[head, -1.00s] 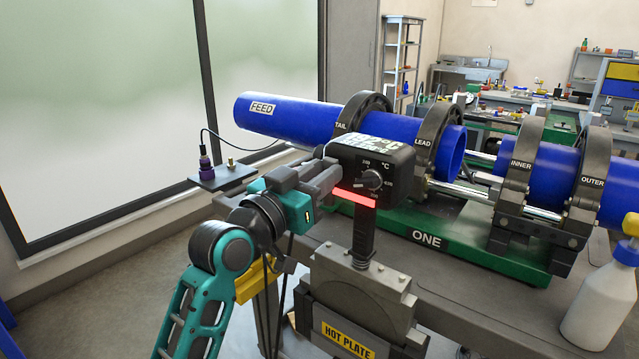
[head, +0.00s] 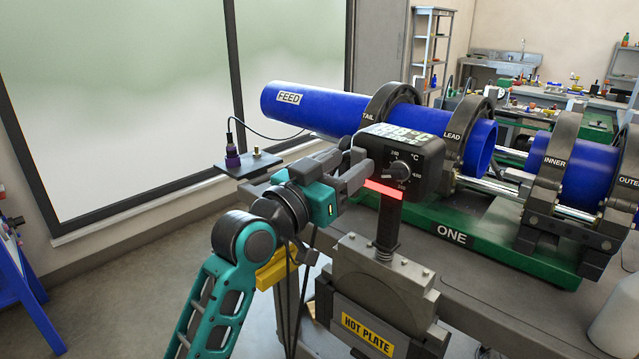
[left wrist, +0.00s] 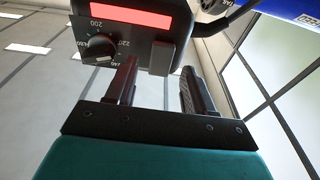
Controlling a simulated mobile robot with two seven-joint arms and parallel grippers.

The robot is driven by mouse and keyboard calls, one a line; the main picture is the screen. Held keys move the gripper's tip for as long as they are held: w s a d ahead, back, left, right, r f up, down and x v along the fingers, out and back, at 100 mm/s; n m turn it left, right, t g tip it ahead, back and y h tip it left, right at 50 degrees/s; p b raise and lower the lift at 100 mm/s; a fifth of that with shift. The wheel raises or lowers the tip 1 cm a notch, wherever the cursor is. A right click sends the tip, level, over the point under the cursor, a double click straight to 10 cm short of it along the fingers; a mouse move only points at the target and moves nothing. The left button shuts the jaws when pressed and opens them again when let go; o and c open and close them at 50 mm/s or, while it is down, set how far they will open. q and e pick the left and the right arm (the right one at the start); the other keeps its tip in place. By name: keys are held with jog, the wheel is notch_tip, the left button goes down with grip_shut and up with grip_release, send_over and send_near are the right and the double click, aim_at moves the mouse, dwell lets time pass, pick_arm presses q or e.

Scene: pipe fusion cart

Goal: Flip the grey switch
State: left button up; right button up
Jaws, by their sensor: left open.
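The black control box (head: 402,158) stands on a post above the hot plate unit, with a dial (head: 397,172) and a lit red strip (head: 383,190). In the left wrist view, a small grey block (left wrist: 160,57), which looks like the grey switch, sits on the box beside the red display (left wrist: 130,19) and the dial (left wrist: 98,48). My left gripper (head: 352,168) is open at the left side of the box. In the wrist view its fingers (left wrist: 158,82) lie either side of the grey block; contact cannot be told. The switch is not clear in the head view.
A blue pipe marked FEED (head: 330,112) lies in dark clamps behind the box, above a green base (head: 470,240). A small plate (head: 250,165) with a purple connector (head: 232,158) is left of the gripper. The hot plate housing (head: 375,290) is below.

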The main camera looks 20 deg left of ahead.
pick_arm(q)
jog(key=b+v, duration=0.1)
jog(key=v, duration=1.1)
notch_tip(320, 180, down, 11)
jog(key=w+n+g+y, duration=0.1)
jog(key=n+g+y, duration=0.1)
jog(key=s+d+f+g+y, duration=0.1)
jog(key=s+f, duration=0.3)
jog(key=f, duration=0.5)
jog(key=s+f+g+y, duration=0.1)
jog(key=s+f+g, duration=0.2)
jog(key=f, duration=0.6)
jog(key=s+d+f+g, duration=0.1)
jog(key=s+f, duration=0.4)
jog(key=f, duration=0.4)
jog(key=shift+s+d+m+g+y+p, duration=0.3)
jog(key=shift+s+d+g+y+p, duration=0.05)
jog(key=shift+g+y+p, duration=0.1)
